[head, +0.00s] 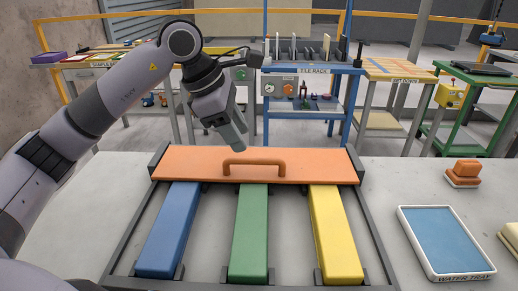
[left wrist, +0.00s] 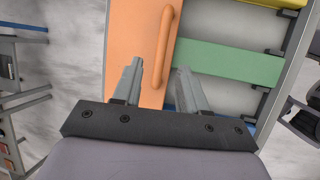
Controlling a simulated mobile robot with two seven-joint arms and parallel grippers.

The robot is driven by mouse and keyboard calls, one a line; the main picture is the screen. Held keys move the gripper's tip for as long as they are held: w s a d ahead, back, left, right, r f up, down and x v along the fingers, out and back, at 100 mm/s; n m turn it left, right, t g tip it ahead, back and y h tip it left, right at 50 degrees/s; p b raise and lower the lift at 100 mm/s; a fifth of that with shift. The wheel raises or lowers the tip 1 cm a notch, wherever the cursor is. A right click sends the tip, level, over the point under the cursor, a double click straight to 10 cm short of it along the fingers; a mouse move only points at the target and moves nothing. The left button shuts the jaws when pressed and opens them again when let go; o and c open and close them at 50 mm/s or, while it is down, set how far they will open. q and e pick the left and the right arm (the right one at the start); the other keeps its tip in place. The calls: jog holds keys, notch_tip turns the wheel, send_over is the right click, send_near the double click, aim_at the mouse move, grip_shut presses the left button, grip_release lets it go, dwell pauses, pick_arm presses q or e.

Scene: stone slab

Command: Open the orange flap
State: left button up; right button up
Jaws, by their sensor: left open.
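The orange flap (head: 300,163) lies as a flat panel across the back of a dark frame (head: 131,232) on the stone slab. Its orange handle (head: 254,163) stands up at its middle. My left gripper (head: 238,148) hangs over the flap, just behind the left end of the handle. In the left wrist view the jaws (left wrist: 158,80) are open and empty, with the handle (left wrist: 164,45) ahead between the fingertip lines. Whether a finger touches the flap I cannot tell. My right gripper is not in view.
Blue (head: 168,230), green (head: 250,232) and yellow (head: 335,235) bars lie in the frame in front of the flap. A blue tile rack (head: 310,70) stands behind the slab.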

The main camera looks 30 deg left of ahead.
aim_at(254, 159)
pick_arm(q)
jog(key=shift+x, duration=3.15)
jog(key=shift+s+d, duration=0.1)
jog(key=shift+s, duration=0.05)
grip_shut()
